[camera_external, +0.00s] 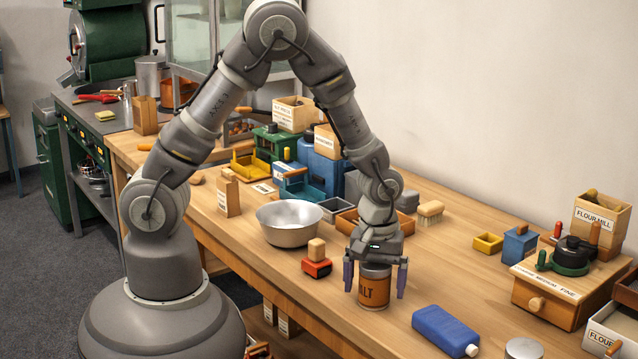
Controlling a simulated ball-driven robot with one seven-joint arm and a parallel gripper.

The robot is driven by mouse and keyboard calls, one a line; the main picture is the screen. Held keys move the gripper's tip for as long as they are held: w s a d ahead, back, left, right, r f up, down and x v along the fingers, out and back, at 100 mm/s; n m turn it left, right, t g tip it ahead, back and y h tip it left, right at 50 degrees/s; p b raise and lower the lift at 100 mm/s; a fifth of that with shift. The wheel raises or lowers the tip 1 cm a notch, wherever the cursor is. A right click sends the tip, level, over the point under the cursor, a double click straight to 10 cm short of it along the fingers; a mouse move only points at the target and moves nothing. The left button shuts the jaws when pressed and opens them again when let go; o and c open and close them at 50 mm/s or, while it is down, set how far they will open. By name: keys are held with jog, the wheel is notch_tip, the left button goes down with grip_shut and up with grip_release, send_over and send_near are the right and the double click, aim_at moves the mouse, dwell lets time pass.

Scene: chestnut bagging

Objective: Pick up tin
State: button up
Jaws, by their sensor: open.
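The tin (374,289) is a brown cylinder with a lighter lid and dark lettering that ends in "LT". It stands upright on the wooden table in front of me. My gripper (376,284) points down over it, with one finger on the left side of the tin and one on the right. The fingers are open and a gap shows on the right side; whether the left finger touches the tin I cannot tell. The tin's lower front is in plain view.
A metal bowl (289,222) and a small red block with a wooden knob (316,262) are left of the tin. A blue bottle (445,329) lies to the right, near a round metal lid (523,348). A flour mill box (545,290) stands farther right.

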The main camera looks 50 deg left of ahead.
jog(key=c, duration=1.3)
jog(key=shift+c, duration=0.2)
jog(key=shift+r, duration=0.1)
jog(key=shift+r+p, duration=0.4)
notch_tip(320, 180, up, 3)
jog(key=shift+r+p, duration=0.1)
jog(key=shift+p, duration=0.75)
jog(key=s+a+b, duration=0.3)
jog(key=s+b, duration=0.2)
jog(key=s, duration=0.2)
jog(key=s+a+b, duration=0.4)
jog(key=s+b, duration=0.2)
jog(key=s, duration=0.1)
jog(key=shift+s+r, duration=0.15)
jog(key=shift+r, duration=0.3)
